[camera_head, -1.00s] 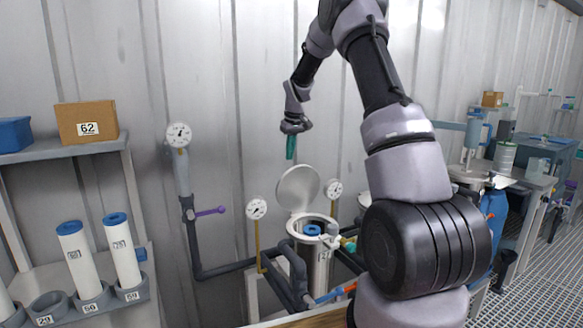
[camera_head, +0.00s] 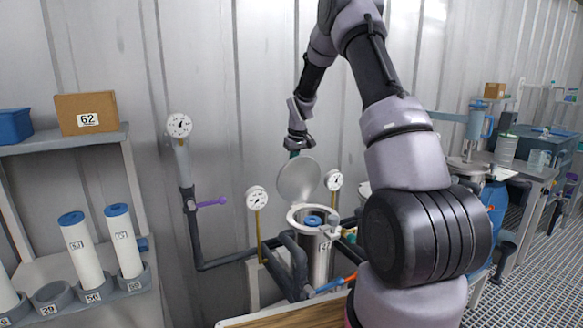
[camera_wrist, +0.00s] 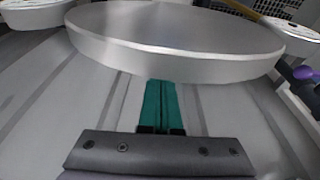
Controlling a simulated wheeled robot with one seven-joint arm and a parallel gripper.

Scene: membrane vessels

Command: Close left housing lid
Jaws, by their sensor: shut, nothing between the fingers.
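The left housing (camera_head: 318,262) is an upright steel cylinder with a blue-topped cartridge (camera_head: 312,221) inside its open mouth. Its round grey lid (camera_head: 298,180) stands raised on the rear side of the rim, tilted up. My gripper (camera_head: 293,154) is behind the lid, its teal fingers partly hidden by the lid's upper edge. In the wrist view the lid (camera_wrist: 180,35) fills the upper part. The teal fingers (camera_wrist: 161,103) are together, empty, and run up under the near edge of the lid; whether they touch it I cannot tell.
Pressure gauges (camera_head: 257,198) and (camera_head: 334,180) stand on either side of the lid. Grey pipes (camera_head: 225,262) and a purple-handled valve (camera_head: 211,202) lie to the left. The corrugated wall (camera_head: 240,100) is close behind my gripper. A second vessel is mostly hidden by my arm.

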